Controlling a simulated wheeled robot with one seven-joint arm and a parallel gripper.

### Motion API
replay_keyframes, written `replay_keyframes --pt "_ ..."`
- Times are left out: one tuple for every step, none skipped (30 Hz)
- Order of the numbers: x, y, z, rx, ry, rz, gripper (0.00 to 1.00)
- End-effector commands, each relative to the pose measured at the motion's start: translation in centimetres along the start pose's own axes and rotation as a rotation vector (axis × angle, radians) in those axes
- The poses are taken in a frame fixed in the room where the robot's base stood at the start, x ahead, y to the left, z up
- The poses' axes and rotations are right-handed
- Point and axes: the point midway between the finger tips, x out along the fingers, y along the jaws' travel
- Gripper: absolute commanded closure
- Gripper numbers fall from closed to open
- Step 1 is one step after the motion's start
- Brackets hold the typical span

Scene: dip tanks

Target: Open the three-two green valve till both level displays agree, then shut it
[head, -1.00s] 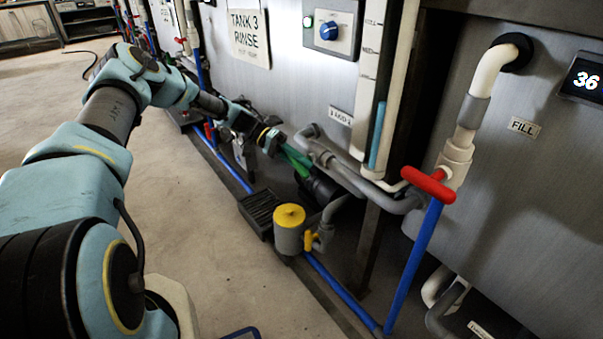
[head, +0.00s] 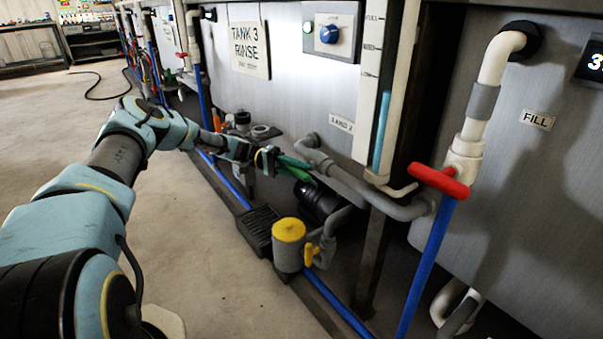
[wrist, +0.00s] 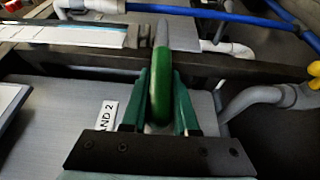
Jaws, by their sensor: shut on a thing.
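My gripper (head: 290,164) reaches low along the tank front. Its green fingers (wrist: 187,105) are shut on the green valve handle (wrist: 160,88), which stands between them in the wrist view. In the head view the handle (head: 303,176) shows only in part beyond the fingers. The valve's body is mostly hidden. A label ending in "AND 2" (wrist: 106,115) is beside the handle; it also shows in the head view (head: 340,122). One level display (head: 595,62) is cut off at the right edge, with only a 3 readable. The other display is not visible.
A red-handled valve (head: 436,182) on the fill pipe stands at right. A yellow-capped grey canister (head: 288,240) and a black grated drain (head: 258,228) are below the gripper. Grey pipes (head: 365,185) run close by. Open floor (head: 190,230) lies left.

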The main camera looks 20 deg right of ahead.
Motion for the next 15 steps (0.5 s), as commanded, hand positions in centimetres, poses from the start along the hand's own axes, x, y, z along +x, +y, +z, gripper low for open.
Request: replay_keyframes --pt "0.02 -0.03 -0.03 -0.002 0.002 0.003 1.00" --pt "0.02 -0.02 -0.03 -0.002 0.002 0.003 1.00" --pt "0.03 -0.02 -0.03 -0.002 0.002 0.003 1.00" --pt "0.03 -0.02 -0.03 -0.002 0.002 0.003 1.00" --pt "0.03 -0.03 -0.02 -0.002 0.002 0.003 1.00" --pt "0.04 -0.03 -0.02 -0.002 0.002 0.003 1.00" --pt "0.04 -0.03 -0.03 -0.002 0.002 0.003 1.00" --pt "0.05 -0.03 -0.02 -0.002 0.002 0.003 0.71" --pt "0.05 -0.03 -0.03 -0.002 0.002 0.003 0.67" --pt "0.05 -0.03 -0.02 -0.002 0.002 0.003 0.63" --pt "0.05 -0.03 -0.02 -0.002 0.001 0.003 0.60" --pt "0.05 -0.03 -0.02 -0.002 0.001 0.003 0.55" --pt "0.05 -0.02 -0.02 -0.002 0.001 0.002 0.52" --pt "0.05 -0.02 -0.01 -0.002 0.001 0.002 0.49" --pt "0.05 -0.02 -0.01 -0.002 0.001 0.002 0.44"
